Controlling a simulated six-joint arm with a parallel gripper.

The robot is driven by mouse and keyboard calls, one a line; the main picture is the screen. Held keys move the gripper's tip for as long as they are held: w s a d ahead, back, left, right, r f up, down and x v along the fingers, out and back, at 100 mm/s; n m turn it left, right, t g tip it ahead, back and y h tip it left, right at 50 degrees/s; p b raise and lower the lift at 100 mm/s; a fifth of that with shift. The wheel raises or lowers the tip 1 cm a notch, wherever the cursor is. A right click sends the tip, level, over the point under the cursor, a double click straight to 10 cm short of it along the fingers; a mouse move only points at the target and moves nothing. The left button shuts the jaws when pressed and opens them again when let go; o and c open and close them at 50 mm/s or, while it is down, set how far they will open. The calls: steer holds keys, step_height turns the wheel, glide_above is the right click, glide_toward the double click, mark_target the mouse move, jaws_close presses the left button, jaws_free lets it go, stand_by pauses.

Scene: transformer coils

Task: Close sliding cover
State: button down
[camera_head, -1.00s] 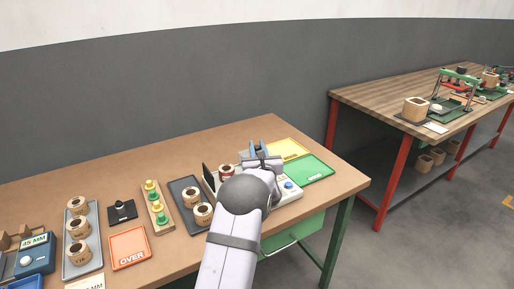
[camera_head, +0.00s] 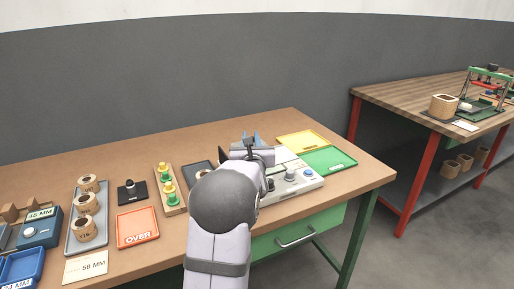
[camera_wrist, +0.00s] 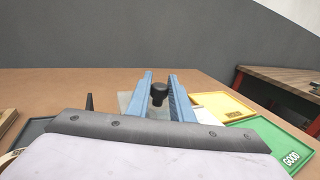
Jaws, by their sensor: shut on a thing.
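My gripper (camera_head: 248,142) is over the left part of a light grey tester (camera_head: 300,186) on the wooden bench. In the wrist view, the blue fingers of my gripper (camera_wrist: 160,80) stand on either side of a black knob (camera_wrist: 159,94) and are shut on it. A pale see-through panel (camera_wrist: 127,100) shows beside the fingers and looks like the sliding cover. My arm hides the tester's left part and most of the cover, so I cannot tell how far the cover is across.
A yellow tray (camera_head: 302,141) and a green GOOD tray (camera_head: 329,160) lie right of the tester. To the left are a dark tray (camera_head: 199,169), a stand with yellow and green plugs (camera_head: 169,190), an orange OVER tray (camera_head: 137,227) and a grey tray with coils (camera_head: 75,243).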

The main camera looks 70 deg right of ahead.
steer(key=shift+w+a+r+b, duration=0.2)
steer(key=shift+w+a+b, duration=1.2)
steer(key=shift+b, duration=3.35)
steer(key=shift+w+d, duration=0.1)
steer(key=c, duration=1.6)
jaws_free()
steer(key=shift+o, duration=0.2)
steer(key=shift+f, duration=0.15)
steer(key=shift+s+a, duration=0.35)
steer(key=shift+a, duration=0.25)
steer(key=shift+b+v, duration=0.3)
steer(key=shift+v, duration=2.75)
